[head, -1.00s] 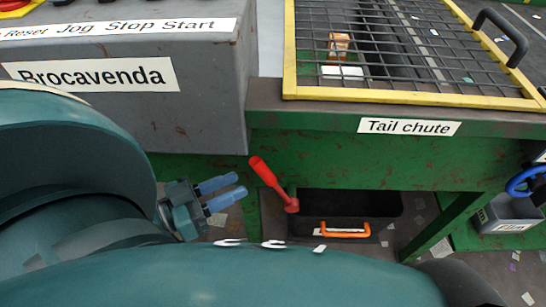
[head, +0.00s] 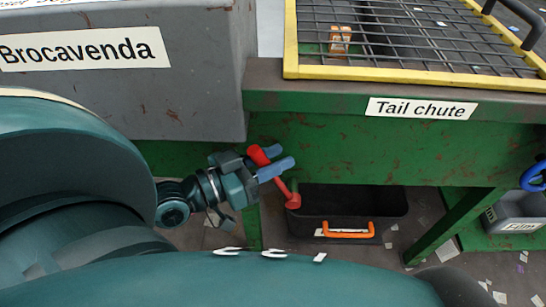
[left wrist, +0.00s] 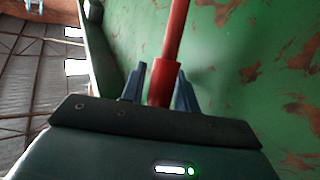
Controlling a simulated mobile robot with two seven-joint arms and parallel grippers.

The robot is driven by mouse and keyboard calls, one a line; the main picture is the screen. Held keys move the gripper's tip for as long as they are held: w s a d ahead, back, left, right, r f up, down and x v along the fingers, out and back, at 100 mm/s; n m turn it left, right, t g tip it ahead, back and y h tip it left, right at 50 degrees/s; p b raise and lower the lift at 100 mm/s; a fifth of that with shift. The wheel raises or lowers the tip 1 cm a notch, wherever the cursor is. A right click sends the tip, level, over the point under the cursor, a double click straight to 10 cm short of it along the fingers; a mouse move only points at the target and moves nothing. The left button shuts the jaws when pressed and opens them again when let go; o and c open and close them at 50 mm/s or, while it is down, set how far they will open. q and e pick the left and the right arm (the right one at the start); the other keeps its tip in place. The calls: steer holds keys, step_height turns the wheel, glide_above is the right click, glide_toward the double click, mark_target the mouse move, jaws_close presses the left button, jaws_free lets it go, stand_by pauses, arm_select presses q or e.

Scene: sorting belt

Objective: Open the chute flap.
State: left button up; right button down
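The red lever (head: 279,178) sits under the green frame marked "Tail chute" (head: 421,108), its knob end up and left and its pivot end lower right. My left gripper (head: 272,162) is around the lever near its upper end, with one blue finger on each side. In the left wrist view the red lever (left wrist: 164,75) runs up between the two fingers (left wrist: 160,88), which look open with little gap. Firm contact cannot be made out. The flap itself cannot be told apart from the green panel. My right gripper is not in view.
A black bin (head: 390,207) with an orange handle stands on the floor below the chute. A grey bin marked "Film" (head: 518,212) is at the right. A grey box marked "Brocavenda" (head: 190,95) is above left, and a yellow-edged mesh guard (head: 400,69) lies on top.

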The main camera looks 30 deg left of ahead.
arm_select(q)
steer(key=shift+c, duration=0.2)
jaws_close()
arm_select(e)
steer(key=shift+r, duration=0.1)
arm_select(q)
steer(key=d+r+p, duration=0.1)
steer(key=p, duration=0.3)
steer(key=shift+w+g+p, duration=0.35)
steer(key=shift+g+p, duration=0.05)
steer(key=shift+w+d+f+m+y+p, duration=0.1)
steer(key=shift+d+f+m+y+p, duration=0.05)
steer(key=shift+f+m+y+p, duration=0.15)
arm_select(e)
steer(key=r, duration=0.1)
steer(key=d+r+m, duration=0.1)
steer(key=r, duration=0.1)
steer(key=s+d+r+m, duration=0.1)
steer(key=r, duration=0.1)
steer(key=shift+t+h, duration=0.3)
